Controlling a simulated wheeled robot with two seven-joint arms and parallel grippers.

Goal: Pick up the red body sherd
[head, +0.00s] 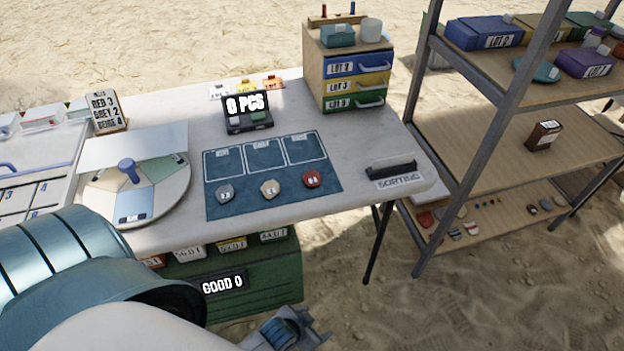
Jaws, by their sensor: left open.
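On the blue mat (270,208) lie three small pieces in a row: a grey one (225,192), a beige one (270,189) and a red one (312,179) at the right. A reddish, sherd-like piece (425,219) lies on the lowest board of the shelf rack; I cannot tell which red piece is the body sherd. My left gripper (300,331) is low at the bottom edge, in front of the green crate and below the table top, well apart from both red pieces. It is open, and I see nothing in it. My right gripper is not in view.
The white table (365,160) carries a round sorting wheel (168,200), a display reading "0 PCS" (248,123) and a drawer cabinet (315,75). A green crate (260,285) stands under its front edge. The shelf rack (560,150) stands right; open sand lies between.

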